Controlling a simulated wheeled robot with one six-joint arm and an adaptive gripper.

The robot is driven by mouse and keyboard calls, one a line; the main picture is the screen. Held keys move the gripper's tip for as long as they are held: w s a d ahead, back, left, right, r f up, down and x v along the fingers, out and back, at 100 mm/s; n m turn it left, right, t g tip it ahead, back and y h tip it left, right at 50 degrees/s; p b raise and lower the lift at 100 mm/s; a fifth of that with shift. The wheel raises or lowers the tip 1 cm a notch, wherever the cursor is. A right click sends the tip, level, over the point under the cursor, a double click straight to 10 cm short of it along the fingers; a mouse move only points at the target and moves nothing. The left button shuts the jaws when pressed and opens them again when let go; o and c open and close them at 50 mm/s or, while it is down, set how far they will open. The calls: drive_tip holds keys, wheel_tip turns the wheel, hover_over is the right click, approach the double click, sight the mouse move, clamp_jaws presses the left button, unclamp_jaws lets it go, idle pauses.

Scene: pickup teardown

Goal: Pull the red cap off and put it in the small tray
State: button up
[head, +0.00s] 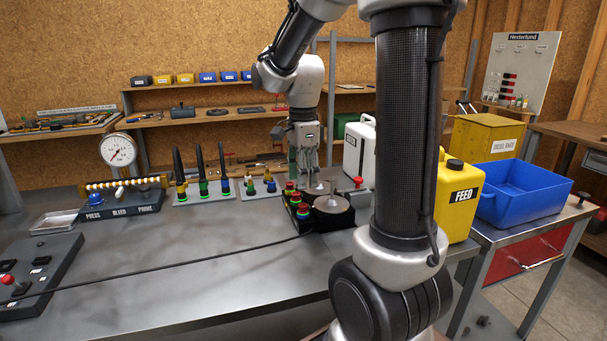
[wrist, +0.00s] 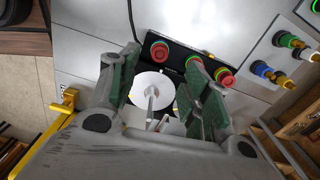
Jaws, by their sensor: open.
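A black block (head: 324,218) on the bench carries several red-topped fittings with green collars, one of them the front red cap (head: 303,208). In the wrist view the red caps (wrist: 160,51) stand in a row on the block, beyond my fingertips. I cannot tell which cap the task means. My gripper (head: 304,168) is open above the back of the block, pointing down. In the wrist view my gripper (wrist: 166,75) has its green-padded fingers spread around a pale disc with a metal post (wrist: 151,93), with no cap between them. A small shallow tray (head: 54,221) lies at the bench's far left.
A white jug (head: 360,150) and a yellow FEED can (head: 460,195) stand right of the block. A big blue bin (head: 525,190) is farther right. Cones and coloured fittings (head: 203,188) stand left. A black cable (head: 190,262) crosses the otherwise clear bench front.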

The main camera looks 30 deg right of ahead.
sight(303, 205)
drive_tip(key=shift+f+m, duration=0.1)
drive_tip(key=shift+m, duration=0.4)
drive_tip(key=shift+f, duration=0.4)
wheel_tip(303, 205, down, 7)
drive_tip(key=shift+r, duration=0.1)
clamp_jaws()
